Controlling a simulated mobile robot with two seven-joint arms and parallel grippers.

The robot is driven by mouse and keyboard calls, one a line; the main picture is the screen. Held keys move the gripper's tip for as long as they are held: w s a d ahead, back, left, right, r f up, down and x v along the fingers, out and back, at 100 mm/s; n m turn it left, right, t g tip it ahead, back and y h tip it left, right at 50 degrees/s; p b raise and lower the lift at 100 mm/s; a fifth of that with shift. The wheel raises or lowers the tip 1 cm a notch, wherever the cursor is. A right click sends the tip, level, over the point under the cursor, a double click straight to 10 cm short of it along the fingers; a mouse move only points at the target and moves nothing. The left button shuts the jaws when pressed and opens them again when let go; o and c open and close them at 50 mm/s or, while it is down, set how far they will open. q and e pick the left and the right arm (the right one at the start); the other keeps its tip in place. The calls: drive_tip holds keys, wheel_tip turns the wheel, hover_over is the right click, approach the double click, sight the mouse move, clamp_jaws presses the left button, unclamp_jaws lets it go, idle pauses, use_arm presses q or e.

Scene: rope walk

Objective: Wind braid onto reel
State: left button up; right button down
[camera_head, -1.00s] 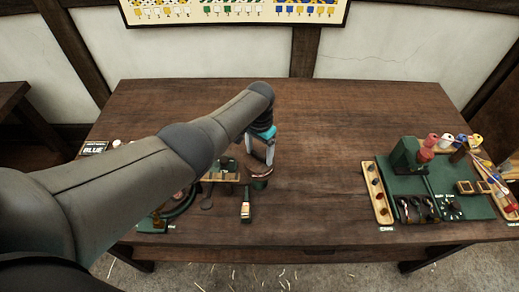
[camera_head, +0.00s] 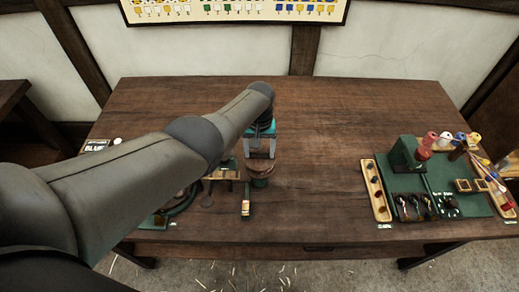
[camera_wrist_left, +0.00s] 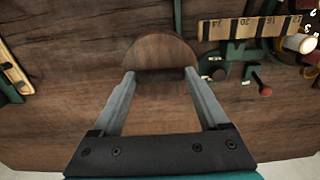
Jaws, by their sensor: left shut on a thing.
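A round wooden reel (camera_head: 261,168) sits on a small green stand (camera_head: 259,183) at the middle left of the table. My left gripper (camera_head: 259,152) reaches down to it from above, its two fingers at the reel's rim. In the left wrist view the reel's wooden disc (camera_wrist_left: 160,52) lies between the fingertips (camera_wrist_left: 160,73), and the gripper is shut on it. I cannot make out any braid on the reel; its underside is hidden. My right gripper is not in view.
A wooden ruler (camera_wrist_left: 247,27) on green supports stands beside the reel. On the right are a green board (camera_head: 477,204), a wooden tray (camera_head: 375,190) and several coloured spools (camera_head: 445,139). The table's middle is clear.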

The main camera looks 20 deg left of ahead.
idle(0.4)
use_arm(q)
drive_tip(key=o, duration=1.2)
drive_tip(key=shift+o, duration=0.2)
drive_tip(key=shift+r+p, duration=0.45)
drive_tip(key=shift+r, duration=0.1)
wheel_tip(320, 180, up, 7)
drive_tip(key=p, duration=0.4)
drive_tip(key=shift+f, duration=0.15)
wheel_tip(320, 180, up, 8)
hover_over(259, 153)
drive_tip(key=shift+f, duration=0.2)
drive_tip(key=shift+f, duration=0.1)
